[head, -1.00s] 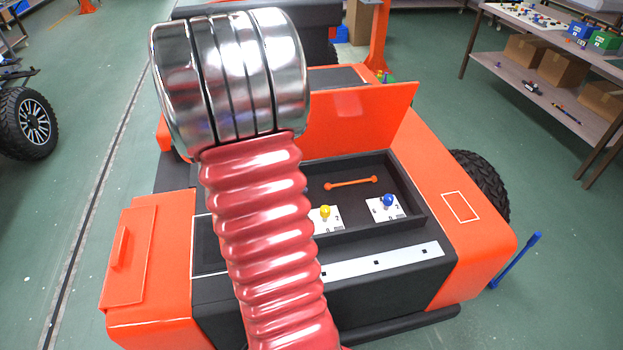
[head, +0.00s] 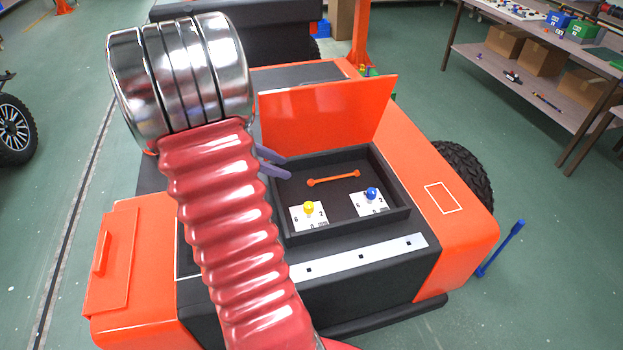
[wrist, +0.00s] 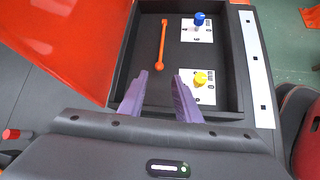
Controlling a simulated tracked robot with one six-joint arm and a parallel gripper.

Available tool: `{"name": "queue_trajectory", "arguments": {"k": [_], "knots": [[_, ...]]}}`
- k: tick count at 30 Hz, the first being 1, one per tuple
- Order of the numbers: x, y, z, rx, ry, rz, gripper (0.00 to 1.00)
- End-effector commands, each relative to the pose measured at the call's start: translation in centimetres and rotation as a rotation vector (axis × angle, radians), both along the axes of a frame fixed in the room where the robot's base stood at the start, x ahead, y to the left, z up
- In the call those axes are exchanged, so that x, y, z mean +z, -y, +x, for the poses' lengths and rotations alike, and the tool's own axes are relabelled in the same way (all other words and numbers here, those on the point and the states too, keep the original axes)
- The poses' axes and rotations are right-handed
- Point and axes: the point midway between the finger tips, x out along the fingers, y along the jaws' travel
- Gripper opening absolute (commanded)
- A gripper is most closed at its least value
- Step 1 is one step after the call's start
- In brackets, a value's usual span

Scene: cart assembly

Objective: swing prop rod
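The orange prop rod (head: 333,178), thin with rounded ends, lies in the black open compartment (head: 347,230). It also shows in the wrist view (wrist: 163,45), lengthwise near the compartment's left wall. An orange lid (head: 325,112) stands raised behind the compartment and shows at the upper left of the wrist view (wrist: 70,40). My gripper (wrist: 159,82) has two purple fingers, spread apart with nothing between them. In the head view my gripper (head: 288,167) is at the compartment's left edge, partly hidden by my arm. The rod's near end appears just ahead of the fingertips, not touching.
In the compartment stand a yellow knob (head: 308,207) and a blue knob (head: 372,193) on white plates. A white strip (head: 360,257) runs along the cart's front. A blue rod-like tool (head: 500,248) stands beside the cart at right. A shelf (head: 530,75) with boxes is farther right.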

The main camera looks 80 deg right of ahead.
Motion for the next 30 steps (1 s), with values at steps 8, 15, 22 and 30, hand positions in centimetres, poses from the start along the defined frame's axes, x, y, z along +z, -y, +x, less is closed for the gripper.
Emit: {"name": "queue_trajectory", "arguments": {"k": [8,15,22,30], "knots": [[-1.5,1.0,-1.3,-0.004,-0.001,0.002,0.31],[-4.1,2.7,-3.3,-0.004,-0.002,0.002,0.31],[-6.5,4.5,-5.2,-0.005,-0.001,0.002,0.31],[-9.0,6.2,-7.1,-0.006,-0.001,0.001,0.31]]}}
